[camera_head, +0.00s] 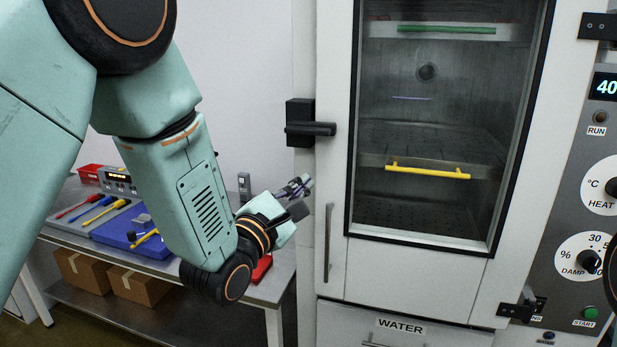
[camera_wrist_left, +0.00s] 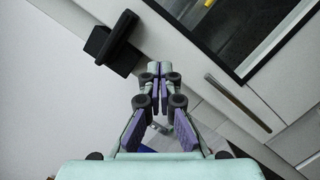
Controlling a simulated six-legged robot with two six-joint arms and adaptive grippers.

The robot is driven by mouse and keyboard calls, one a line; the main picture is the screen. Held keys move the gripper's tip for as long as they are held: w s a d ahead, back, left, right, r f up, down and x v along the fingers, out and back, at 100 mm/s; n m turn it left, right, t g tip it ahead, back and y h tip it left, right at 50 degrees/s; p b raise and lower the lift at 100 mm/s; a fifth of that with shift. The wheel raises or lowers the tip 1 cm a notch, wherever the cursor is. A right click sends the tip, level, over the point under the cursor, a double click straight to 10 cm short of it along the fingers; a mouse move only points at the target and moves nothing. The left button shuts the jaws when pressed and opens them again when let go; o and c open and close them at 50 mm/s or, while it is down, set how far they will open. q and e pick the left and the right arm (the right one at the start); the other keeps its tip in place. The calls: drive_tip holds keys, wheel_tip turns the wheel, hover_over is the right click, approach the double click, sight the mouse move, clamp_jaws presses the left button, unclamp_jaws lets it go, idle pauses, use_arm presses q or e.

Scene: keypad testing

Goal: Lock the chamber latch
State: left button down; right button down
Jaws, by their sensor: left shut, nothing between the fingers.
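The chamber latch (camera_head: 311,129) is a black block with a horizontal lever, at the left edge of the white chamber door (camera_head: 336,240). The lever lies sideways and reaches right to the door's edge. In the left wrist view the latch (camera_wrist_left: 112,43) is at the upper left, ahead of the fingers. My left gripper (camera_head: 305,184) is shut and empty, below the latch and apart from it, left of the door handle (camera_head: 328,243). In the left wrist view my left gripper (camera_wrist_left: 159,68) has its fingertips together. My right gripper is not in view.
The door is shut, and its window shows racks with a green handle (camera_head: 446,29) and a yellow handle (camera_head: 428,172). A control panel (camera_head: 590,225) is at the right. A bench (camera_head: 265,287) with tools and a blue tray stands at the lower left.

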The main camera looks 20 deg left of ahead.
use_arm(q)
drive_tip(key=v, duration=0.3)
drive_tip(key=shift+s+d+f, duration=0.15)
drive_tip(key=shift+d, duration=0.1)
drive_tip(key=shift+f, duration=0.1)
drive_tip(key=s+a+f+m+g+y+b, duration=0.1)
drive_tip(key=s+f+m+g+b, duration=0.15)
drive_tip(key=f+m, duration=0.55)
drive_tip(key=s+a+f+m+g+y+b, duration=0.1)
drive_tip(key=s+f+m+g, duration=0.3)
drive_tip(key=f, duration=0.7)
drive_tip(key=s+a+f+m+g+y+b, duration=0.1)
drive_tip(key=s+f+m+g, duration=0.25)
drive_tip(key=f+m, duration=0.45)
drive_tip(key=s+a+f+m+g+y+b, duration=0.1)
drive_tip(key=s+f+g+b, duration=0.7)
drive_tip(key=s+f, duration=1.9)
drive_tip(key=shift+a+m+g+b, duration=0.35)
drive_tip(key=shift+a+m+g, duration=0.1)
drive_tip(key=shift+m+g, duration=0.3)
